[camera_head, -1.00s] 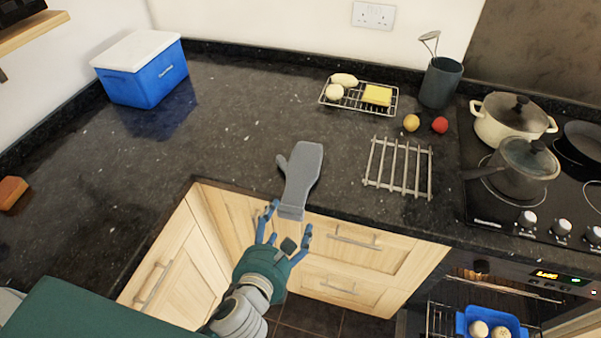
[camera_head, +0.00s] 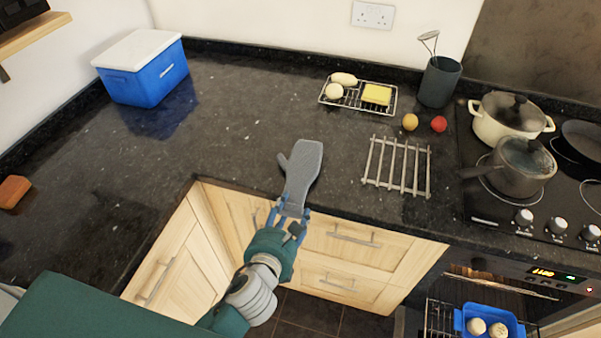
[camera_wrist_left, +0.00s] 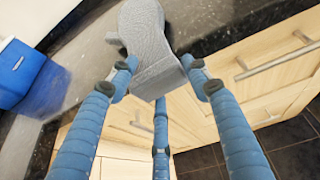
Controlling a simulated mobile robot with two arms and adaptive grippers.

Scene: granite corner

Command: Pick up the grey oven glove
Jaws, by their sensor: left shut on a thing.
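The grey oven glove (camera_head: 301,170) lies on the dark granite worktop, its cuff at the front edge and its thumb toward the left. My left gripper (camera_head: 291,209) is at the cuff end, its blue fingers closed on it. In the left wrist view the glove (camera_wrist_left: 150,45) reaches in between the fingertips (camera_wrist_left: 160,80), with one finger below the cuff. The glove still appears to rest on the worktop. My right gripper is not in view.
A metal trivet (camera_head: 398,167) lies right of the glove. Behind it are a wire rack (camera_head: 345,103), a yellow fruit (camera_head: 410,122) and a red one (camera_head: 439,124). Pots stand on the hob (camera_head: 480,205) at right. The open oven holds a blue tray (camera_head: 463,322).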

